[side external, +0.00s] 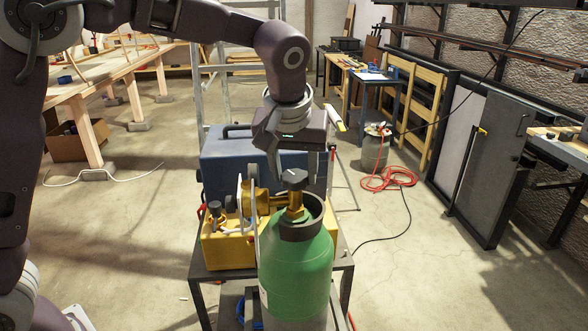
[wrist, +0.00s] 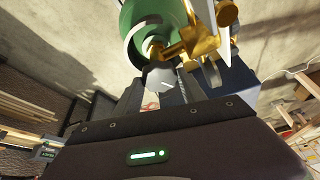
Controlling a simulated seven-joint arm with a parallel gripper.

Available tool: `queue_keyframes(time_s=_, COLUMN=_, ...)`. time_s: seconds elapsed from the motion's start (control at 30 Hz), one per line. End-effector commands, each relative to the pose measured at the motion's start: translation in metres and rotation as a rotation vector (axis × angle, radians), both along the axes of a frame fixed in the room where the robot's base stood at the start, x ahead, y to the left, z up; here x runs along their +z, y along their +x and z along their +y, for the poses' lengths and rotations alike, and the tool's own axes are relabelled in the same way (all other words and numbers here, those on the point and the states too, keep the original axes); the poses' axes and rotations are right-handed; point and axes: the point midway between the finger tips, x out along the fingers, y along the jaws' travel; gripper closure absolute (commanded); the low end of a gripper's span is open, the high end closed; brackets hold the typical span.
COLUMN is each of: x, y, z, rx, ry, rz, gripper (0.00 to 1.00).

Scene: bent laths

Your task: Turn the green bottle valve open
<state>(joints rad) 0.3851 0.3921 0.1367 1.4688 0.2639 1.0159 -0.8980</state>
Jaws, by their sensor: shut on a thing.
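The green bottle (side external: 296,268) stands upright with a dark collar around its neck. Its brass valve (side external: 296,211) rises from the neck and carries a dark grey knob (side external: 294,177). In the wrist view the knob (wrist: 159,79) shows between the fingers of my gripper (wrist: 156,92), beside the bottle (wrist: 143,22) and the brass fitting (wrist: 200,35). The fingers partly hide the knob, and its turn angle cannot be told.
A brass regulator with a gauge (side external: 254,200) joins the valve on its left. A yellow box (side external: 228,250) and a blue case (side external: 228,165) sit close behind on a dark cart (side external: 200,272). A red hose (side external: 390,179) lies on the floor at right.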

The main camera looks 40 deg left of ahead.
Motion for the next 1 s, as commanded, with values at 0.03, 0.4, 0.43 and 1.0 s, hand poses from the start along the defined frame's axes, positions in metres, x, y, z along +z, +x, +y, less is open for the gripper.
queue_keyframes(time_s=0.03, x=-0.001, y=-0.001, z=0.0, rx=0.006, ry=0.001, rz=0.004, gripper=0.92)
queue_keyframes(time_s=0.4, x=-0.002, y=-0.001, z=0.0, rx=0.019, ry=0.001, rz=0.005, gripper=0.92)
queue_keyframes(time_s=0.43, x=-0.002, y=-0.001, z=0.0, rx=0.019, ry=0.0, rz=0.006, gripper=0.92)
queue_keyframes(time_s=1.0, x=0.009, y=-0.003, z=-0.002, rx=0.016, ry=-0.001, rz=-0.001, gripper=0.3)
